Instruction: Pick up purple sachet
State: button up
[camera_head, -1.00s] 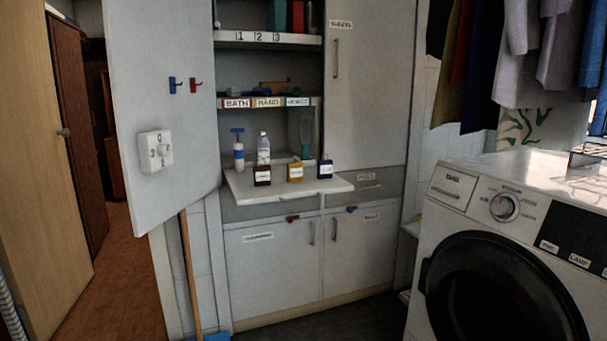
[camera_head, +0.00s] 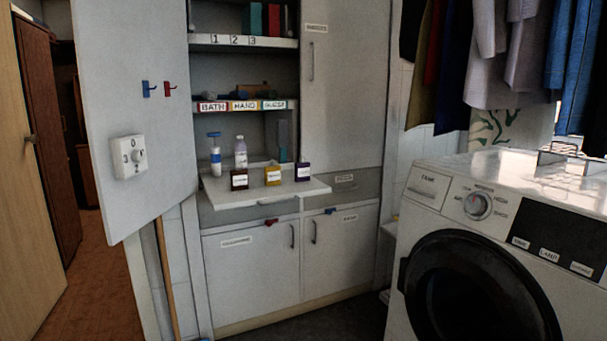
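The purple sachet (camera_head: 303,172) is a small dark purple item with a white label. It stands upright at the right end of a row on the white pull-out shelf (camera_head: 240,200) of the cabinet. A yellow sachet (camera_head: 272,176) stands to its left, and a dark red-brown one (camera_head: 239,180) stands left of that. All three have white labels, too small to read. My gripper is not in view.
Behind the row stand a blue-and-white bottle (camera_head: 215,155) and a pale bottle (camera_head: 241,153). The open cabinet door (camera_head: 130,90) is on the left. A washing machine (camera_head: 480,215) fills the right, with clothes (camera_head: 510,50) hanging above. Dark floor lies before the cabinet.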

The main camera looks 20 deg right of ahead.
aim_at(302, 169)
jog(key=i+z, duration=0.1)
jog(key=z, duration=0.6)
jog(key=i+z, duration=0.15)
jog(key=z, duration=0.25)
jog(key=i+j+z, duration=0.6)
jog(key=i+j, duration=0.15)
jog(key=j, duration=0.25)
jog(key=i+j, duration=0.2)
jog(key=j, duration=0.15)
jog(key=i+j, duration=0.4)
jog(key=j, duration=0.25)
